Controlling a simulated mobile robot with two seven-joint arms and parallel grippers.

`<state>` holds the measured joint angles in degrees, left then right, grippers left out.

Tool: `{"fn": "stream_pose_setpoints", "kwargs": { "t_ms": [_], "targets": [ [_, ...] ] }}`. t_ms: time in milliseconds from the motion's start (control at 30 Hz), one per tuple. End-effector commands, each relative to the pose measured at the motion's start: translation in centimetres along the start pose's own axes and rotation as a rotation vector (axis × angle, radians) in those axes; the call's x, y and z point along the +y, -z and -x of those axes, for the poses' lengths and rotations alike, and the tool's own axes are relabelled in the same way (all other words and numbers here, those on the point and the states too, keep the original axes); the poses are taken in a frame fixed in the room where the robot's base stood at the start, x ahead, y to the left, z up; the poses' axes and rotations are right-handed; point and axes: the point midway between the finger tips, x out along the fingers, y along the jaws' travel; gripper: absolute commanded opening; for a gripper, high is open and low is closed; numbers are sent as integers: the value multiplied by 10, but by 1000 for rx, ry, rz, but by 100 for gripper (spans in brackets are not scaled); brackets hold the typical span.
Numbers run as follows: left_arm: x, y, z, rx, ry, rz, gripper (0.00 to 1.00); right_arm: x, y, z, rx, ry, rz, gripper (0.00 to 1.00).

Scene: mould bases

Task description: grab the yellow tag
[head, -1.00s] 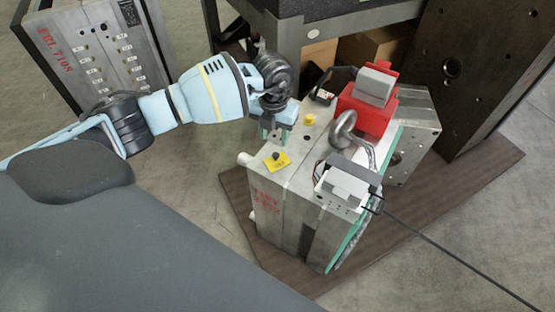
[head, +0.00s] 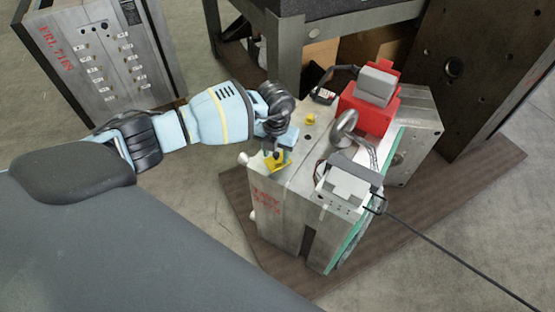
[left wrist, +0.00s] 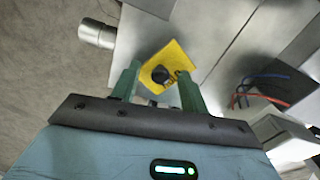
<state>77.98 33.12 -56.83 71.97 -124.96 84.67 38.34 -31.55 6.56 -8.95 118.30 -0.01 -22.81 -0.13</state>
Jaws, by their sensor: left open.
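The yellow tag (left wrist: 180,58) lies on the top face of the grey steel mould base (head: 285,205), near its left edge, with a black knob (left wrist: 160,75) on it. In the head view the tag (head: 274,167) is partly hidden by my left gripper. My left gripper (left wrist: 156,82) is open and empty, its two green fingers apart, with the tag between and just beyond the fingertips in the left wrist view. In the head view the left gripper (head: 277,158) is directly over the tag. Whether the fingers touch it cannot be told. My right gripper is not in view.
A red block (head: 368,112) with a grey top, a metal eyebolt (head: 343,125) and a white connector box (head: 343,187) with a cable stand on the mould base. A small yellow cap (head: 309,119) sits behind the tag. Another mould base (head: 95,65) stands at the back left.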

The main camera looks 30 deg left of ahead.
Motion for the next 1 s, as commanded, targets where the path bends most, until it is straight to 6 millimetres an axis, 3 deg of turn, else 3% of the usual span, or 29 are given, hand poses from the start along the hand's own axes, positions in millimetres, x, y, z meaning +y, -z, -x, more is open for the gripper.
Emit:
{"fn": "stream_pose_setpoints", "kwargs": {
  "t_ms": [67, 400, 733, 1000],
  "targets": [
    [0, 0, 0, 0, 0, 0, 43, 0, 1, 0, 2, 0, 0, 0],
    [0, 0, 1, 0, 0, 0, 0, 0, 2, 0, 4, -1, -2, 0],
    [0, -1, 7, -1, 0, 0, 0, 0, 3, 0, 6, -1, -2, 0],
    [0, -1, 54, -5, 1, -1, 0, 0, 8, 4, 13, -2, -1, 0]
  ]
}}
